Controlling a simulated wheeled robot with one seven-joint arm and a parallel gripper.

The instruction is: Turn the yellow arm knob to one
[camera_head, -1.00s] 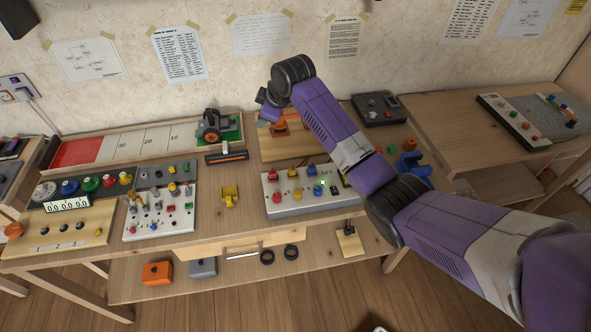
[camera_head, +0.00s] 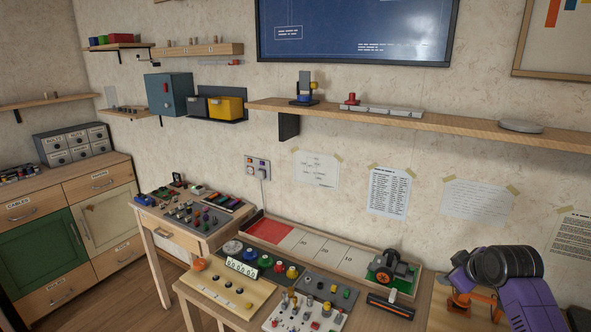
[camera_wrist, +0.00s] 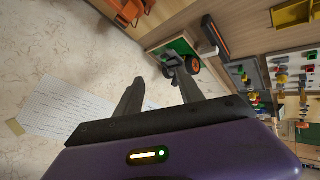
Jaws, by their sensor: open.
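A dark panel on the bench carries a row of knobs, with a yellow knob (camera_head: 293,272) at its right end. A small device (camera_head: 304,92) on the wall shelf also has a yellow part. I cannot tell which is the yellow arm knob, and no setting can be read. My gripper (camera_wrist: 160,75) is open and empty in the wrist view, its fingers pointing towards the green-based wheeled model (camera_wrist: 180,58). In the head view my arm is at the lower right, well right of the knob panel, and its fingers cannot be made out.
A red-and-white numbered tray (camera_head: 315,247) lies behind the knobs. A board of small switches (camera_head: 305,315) stands in front. A black-and-orange bar (camera_head: 390,306) lies between the panels and my arm. The wall shelf (camera_head: 420,118) juts out above the bench.

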